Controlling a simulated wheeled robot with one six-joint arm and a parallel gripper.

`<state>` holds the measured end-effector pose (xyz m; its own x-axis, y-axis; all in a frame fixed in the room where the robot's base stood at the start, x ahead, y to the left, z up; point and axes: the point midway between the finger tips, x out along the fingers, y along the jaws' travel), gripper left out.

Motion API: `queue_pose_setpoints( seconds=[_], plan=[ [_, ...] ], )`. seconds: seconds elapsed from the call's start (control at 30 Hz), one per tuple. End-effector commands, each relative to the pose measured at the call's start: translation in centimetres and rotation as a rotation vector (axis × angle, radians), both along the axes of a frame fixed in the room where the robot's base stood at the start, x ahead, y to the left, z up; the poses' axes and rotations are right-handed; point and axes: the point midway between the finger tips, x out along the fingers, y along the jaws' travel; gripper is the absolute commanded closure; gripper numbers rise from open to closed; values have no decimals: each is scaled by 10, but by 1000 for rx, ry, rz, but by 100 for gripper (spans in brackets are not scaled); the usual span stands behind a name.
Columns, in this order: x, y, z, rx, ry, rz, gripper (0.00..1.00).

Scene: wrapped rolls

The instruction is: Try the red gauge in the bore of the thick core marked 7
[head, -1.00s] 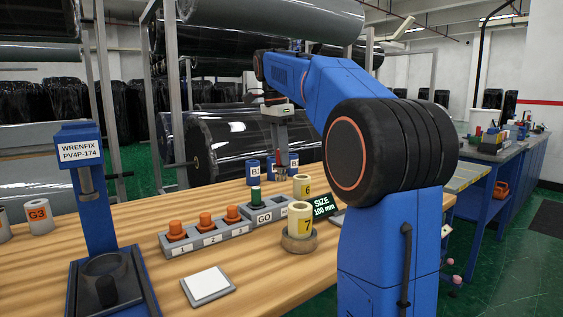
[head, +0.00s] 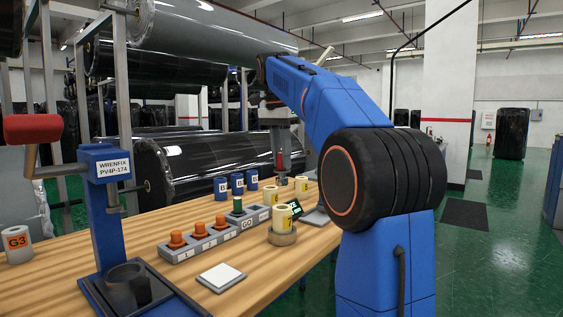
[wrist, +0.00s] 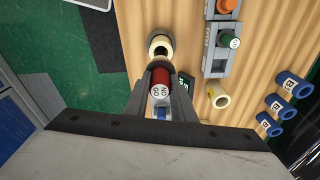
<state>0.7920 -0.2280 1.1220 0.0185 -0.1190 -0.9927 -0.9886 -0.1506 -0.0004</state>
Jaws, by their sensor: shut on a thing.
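The red gauge (wrist: 160,78) has a white end marked NO GO. My gripper (wrist: 160,68) is shut on it; in the head view my gripper (head: 282,176) hangs above the far part of the bench with the red gauge (head: 281,160) in its fingers.
A small display (head: 296,209) is beside core 7. A blue press (head: 104,210) and white pad (head: 221,277) are nearer.

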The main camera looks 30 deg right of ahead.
Motion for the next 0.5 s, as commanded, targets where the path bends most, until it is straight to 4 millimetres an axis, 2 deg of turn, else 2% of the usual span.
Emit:
queue_pose_setpoints(
  seconds=[0.5],
  plan=[
    [0, 0, -4, -1, -1, 1, 100]
  ],
)
